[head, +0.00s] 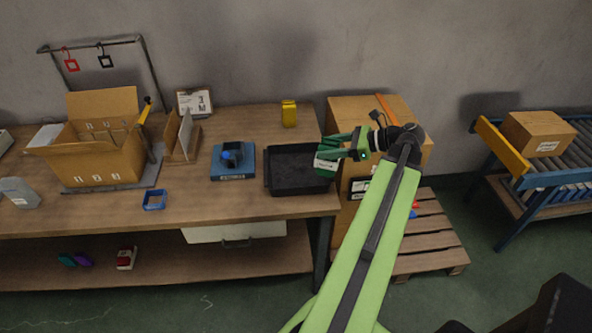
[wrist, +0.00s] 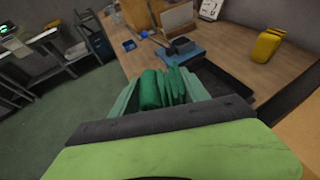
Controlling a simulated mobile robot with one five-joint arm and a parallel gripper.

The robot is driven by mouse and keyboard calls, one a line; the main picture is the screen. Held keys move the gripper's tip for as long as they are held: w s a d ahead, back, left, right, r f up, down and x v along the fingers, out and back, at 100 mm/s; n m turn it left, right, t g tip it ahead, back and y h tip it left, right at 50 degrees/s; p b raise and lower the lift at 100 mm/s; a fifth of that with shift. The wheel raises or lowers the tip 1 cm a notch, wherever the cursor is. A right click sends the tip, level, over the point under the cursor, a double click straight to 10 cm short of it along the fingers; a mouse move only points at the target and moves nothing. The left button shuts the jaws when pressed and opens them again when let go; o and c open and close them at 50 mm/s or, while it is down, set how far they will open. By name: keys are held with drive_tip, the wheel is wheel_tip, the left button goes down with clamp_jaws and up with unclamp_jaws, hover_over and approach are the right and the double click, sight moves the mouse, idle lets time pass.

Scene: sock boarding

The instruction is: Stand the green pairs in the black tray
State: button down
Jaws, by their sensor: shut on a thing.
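My gripper (head: 338,152) is shut on a green pair (wrist: 164,88), which shows as upright dark green folds between the fingers in the wrist view. In the head view a white label shows at the held pair (head: 326,161). The black tray (head: 284,187) lies on the bench near its right end, and I see nothing standing in it. My gripper is above the tray's right edge. The tray also shows in the wrist view (wrist: 235,84), just right of the fingers and partly hidden by them.
A blue stand with a dark block (head: 233,175) sits left of the tray. A yellow object (head: 289,113) stands behind it. A cardboard box (head: 352,112) is right of the bench.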

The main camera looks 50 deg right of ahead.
drive_tip(key=w+d+f+m+t+h+b, duration=0.1)
drive_tip(key=w+d+f+m+h+b, duration=0.1)
drive_tip(key=w+d+m+h, duration=0.3)
drive_tip(key=w+f+b, duration=0.3)
drive_tip(key=f+b, duration=0.1)
drive_tip(key=w+a+f+b, duration=0.1)
drive_tip(key=w+f+b, duration=0.2)
drive_tip(key=w, duration=0.1)
drive_tip(key=w+a+f+b, duration=0.1)
drive_tip(key=w+f+b, duration=0.2)
drive_tip(key=f+b, duration=0.1)
drive_tip(key=shift+w+a+f+b, duration=0.25)
drive_tip(key=shift+w+f+b, duration=0.1)
drive_tip(key=c, duration=0.6)
unclamp_jaws()
drive_tip(key=shift+o, duration=0.2)
drive_tip(key=shift+r, duration=0.1)
